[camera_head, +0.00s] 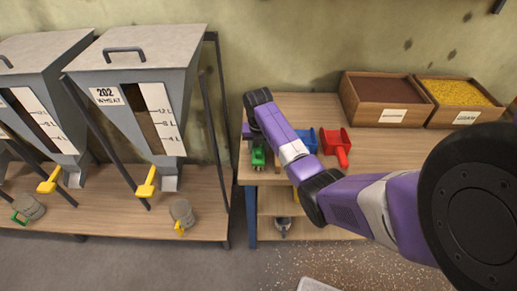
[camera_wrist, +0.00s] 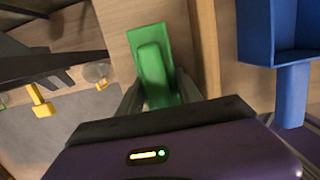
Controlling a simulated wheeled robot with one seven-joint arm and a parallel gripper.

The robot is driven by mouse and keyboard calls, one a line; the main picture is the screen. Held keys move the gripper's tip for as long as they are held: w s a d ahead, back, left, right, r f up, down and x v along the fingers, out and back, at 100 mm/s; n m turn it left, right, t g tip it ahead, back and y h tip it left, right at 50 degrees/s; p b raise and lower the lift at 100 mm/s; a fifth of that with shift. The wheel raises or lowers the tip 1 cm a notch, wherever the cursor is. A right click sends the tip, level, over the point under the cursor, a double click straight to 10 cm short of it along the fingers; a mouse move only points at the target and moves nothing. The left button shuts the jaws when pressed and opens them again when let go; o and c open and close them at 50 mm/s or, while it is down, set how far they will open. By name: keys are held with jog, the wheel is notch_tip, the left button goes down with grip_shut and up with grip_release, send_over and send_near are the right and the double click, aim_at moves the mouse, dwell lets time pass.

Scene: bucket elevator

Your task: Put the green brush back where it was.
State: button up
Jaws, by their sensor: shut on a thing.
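The green brush (camera_wrist: 152,62) is between the two fingers of my gripper (camera_wrist: 158,90) in the wrist view, and the gripper is shut on it. In the head view the green brush (camera_head: 258,158) shows below my gripper (camera_head: 257,143), at the left end of the wooden table (camera_head: 300,102). I cannot tell whether the brush touches the table top. My wrist hides part of the brush in both views.
A blue scoop (camera_head: 308,139) and a red scoop (camera_head: 337,146) lie to the right of the brush. Two wooden bins (camera_head: 388,102) (camera_head: 458,103) stand at the back right. Grey hoppers (camera_head: 147,65) with yellow levers stand left, past a gap.

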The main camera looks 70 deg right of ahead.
jog(key=shift+f, duration=0.3)
jog(key=shift+f, duration=0.1)
jog(key=o, duration=1.3)
jog(key=r, duration=0.4)
jog(key=a+r+b, duration=0.1)
jog(key=r, duration=0.7)
jog(key=shift+s+a, duration=0.3)
jog(key=shift+s, duration=0.05)
